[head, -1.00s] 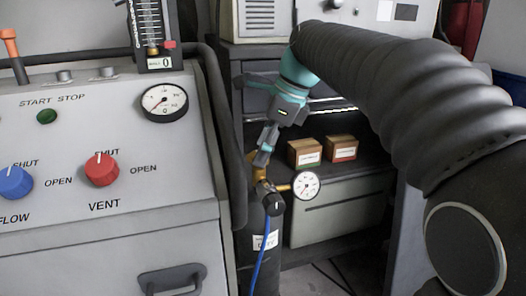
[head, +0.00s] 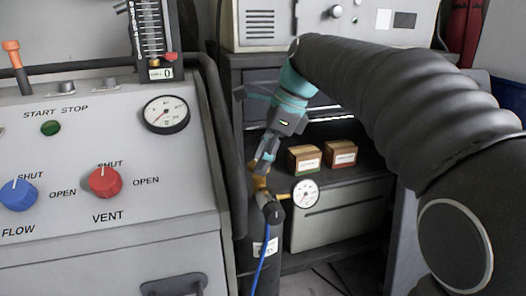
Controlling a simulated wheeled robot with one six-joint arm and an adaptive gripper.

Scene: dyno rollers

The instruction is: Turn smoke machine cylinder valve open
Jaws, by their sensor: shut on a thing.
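A dark gas cylinder (head: 262,250) with a pale label stands upright between the grey console and the shelf unit. On its top is a brass valve (head: 259,184) with a regulator (head: 271,208) and a round white gauge (head: 306,194). A blue hose (head: 259,269) hangs from the regulator. My gripper (head: 259,172) comes down from above and is shut on the top of the cylinder valve. The fingers partly hide the valve's top, so its turned position cannot be told.
The grey console (head: 120,240) with blue and red knobs stands close on the left, its black side rail (head: 222,140) near the gripper. Two small boxes (head: 305,159) sit on the shelf behind. My sleeved arm crosses the upper right.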

